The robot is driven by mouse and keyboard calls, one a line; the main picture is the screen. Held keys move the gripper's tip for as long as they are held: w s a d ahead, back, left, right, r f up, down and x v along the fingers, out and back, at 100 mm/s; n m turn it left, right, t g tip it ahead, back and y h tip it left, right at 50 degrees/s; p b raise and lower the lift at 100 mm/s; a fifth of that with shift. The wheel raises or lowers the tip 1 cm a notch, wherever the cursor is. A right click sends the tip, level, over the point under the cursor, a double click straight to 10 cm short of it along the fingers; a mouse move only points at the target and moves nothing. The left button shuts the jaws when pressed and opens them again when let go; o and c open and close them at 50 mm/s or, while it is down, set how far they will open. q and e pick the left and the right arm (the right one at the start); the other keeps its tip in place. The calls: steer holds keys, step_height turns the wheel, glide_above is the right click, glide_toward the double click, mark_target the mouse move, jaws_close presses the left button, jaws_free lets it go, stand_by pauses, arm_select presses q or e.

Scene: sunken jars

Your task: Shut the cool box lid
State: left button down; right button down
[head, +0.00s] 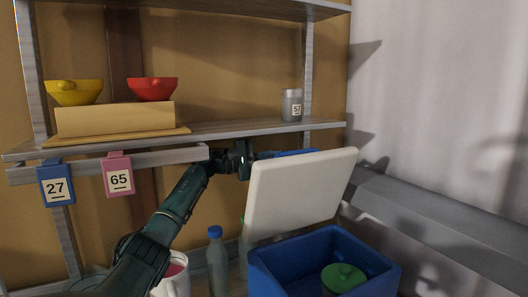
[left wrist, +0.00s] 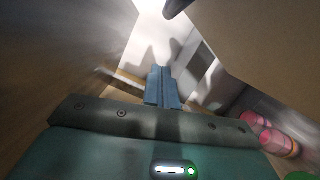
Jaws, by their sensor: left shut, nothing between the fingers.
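The blue cool box (head: 275,262) stands at the lower right of the head view. Its white lid (head: 303,190) is raised, leaning up steeply from the box's back side. A green-lidded jar (head: 343,277) sits inside the box. My left gripper (head: 265,155) is at the lid's upper left edge, its fingertips partly hidden behind the lid. Whether it touches the lid I cannot tell. In the left wrist view its fingers (left wrist: 163,88) are together with nothing between them. My right gripper is not in view.
A bottle with a blue cap (head: 216,262) and a white mug (head: 173,274) stand left of the box. Above is a shelf (head: 225,132) with yellow (head: 75,93) and red (head: 152,89) bowls and a grey jar (head: 292,105). Tags 27 (head: 56,184) and 65 (head: 118,175) hang below.

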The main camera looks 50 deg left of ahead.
arm_select(q)
steer(key=w+d+r+p, duration=0.1)
steer(key=w+d+p, duration=0.1)
steer(key=d, duration=0.3)
steer(key=shift+w+d+r+p, duration=0.15)
steer(key=shift+w+d+p, duration=0.15)
steer(key=shift+d+p, duration=0.1)
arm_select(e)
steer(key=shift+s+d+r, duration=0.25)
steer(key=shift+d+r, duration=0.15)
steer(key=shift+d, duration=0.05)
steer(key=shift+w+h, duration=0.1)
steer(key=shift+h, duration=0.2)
